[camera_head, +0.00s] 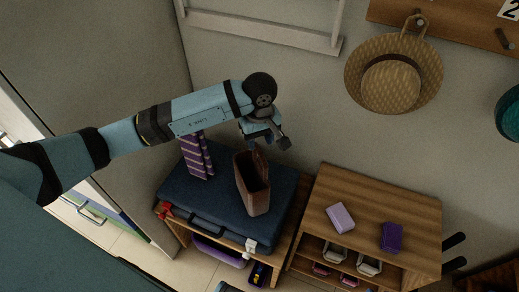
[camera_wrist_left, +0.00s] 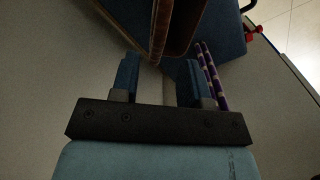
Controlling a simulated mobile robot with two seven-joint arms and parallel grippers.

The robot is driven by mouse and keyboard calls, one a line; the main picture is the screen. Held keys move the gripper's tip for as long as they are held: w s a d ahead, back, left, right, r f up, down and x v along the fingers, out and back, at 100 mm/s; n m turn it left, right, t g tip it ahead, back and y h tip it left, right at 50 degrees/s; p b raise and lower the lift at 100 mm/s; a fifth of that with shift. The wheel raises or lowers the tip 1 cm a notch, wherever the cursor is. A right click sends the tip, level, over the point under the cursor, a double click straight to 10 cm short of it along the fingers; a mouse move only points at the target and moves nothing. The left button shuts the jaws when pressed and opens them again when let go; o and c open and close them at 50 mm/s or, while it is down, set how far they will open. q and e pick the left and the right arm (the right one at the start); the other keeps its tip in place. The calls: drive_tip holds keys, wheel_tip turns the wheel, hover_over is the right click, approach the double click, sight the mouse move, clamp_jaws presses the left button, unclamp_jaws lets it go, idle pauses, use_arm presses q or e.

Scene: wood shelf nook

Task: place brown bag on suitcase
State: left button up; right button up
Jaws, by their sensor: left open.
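The brown bag (camera_head: 254,190) stands upright on the blue suitcase (camera_head: 215,212), near its right end, with its open top facing up. The suitcase lies flat on a low wooden shelf unit. My left gripper (camera_head: 258,145) is just above and behind the bag, by its raised back flap. In the left wrist view the two blue fingers (camera_wrist_left: 160,80) are apart, with the bag's edge (camera_wrist_left: 178,28) just beyond their tips. I see nothing held between them. The suitcase also shows in the left wrist view (camera_wrist_left: 222,25). My right gripper is not in view.
A purple striped box (camera_head: 197,158) stands on the suitcase left of the bag. A wooden shelf (camera_head: 375,205) at right bears a lilac box (camera_head: 341,218) and a purple box (camera_head: 392,237). A straw hat (camera_head: 394,75) hangs on the wall behind.

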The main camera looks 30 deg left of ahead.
use_arm(q)
wheel_tip(320, 180, up, 6)
drive_tip(key=s+d+f+n+g+h, duration=0.3)
drive_tip(key=s+d+h, duration=0.45)
drive_tip(key=d, duration=0.45)
drive_tip(key=s+d+r+n+t+h, duration=0.3)
drive_tip(key=d+r+n+h, duration=0.3)
drive_tip(key=n+h, duration=0.6)
drive_tip(key=w+a+f+n+t+y, duration=0.1)
drive_tip(key=a+f+n+t+y, duration=0.4)
drive_tip(key=n, duration=0.6)
drive_tip(key=a+f+n+t+y, duration=0.1)
drive_tip(key=f+n+t+y, duration=0.2)
drive_tip(key=n+t, duration=0.55)
drive_tip(key=w+a+f+n+t+y, duration=0.1)
drive_tip(key=a+f+n+t+y, duration=0.25)
drive_tip(key=n, duration=1.05)
drive_tip(key=s+a+f+n+g+y, duration=0.2)
drive_tip(key=s+f+n+g, duration=0.1)
drive_tip(key=s+f+n, duration=0.2)
drive_tip(key=s+a+f+n+g+y, duration=0.2)
drive_tip(key=s+f+n, duration=0.4)
drive_tip(key=f, duration=0.3)
drive_tip(key=shift+s+a+f+g+y, duration=0.25)
drive_tip(key=shift+f+g+y, duration=0.15)
drive_tip(key=shift+g, duration=0.2)
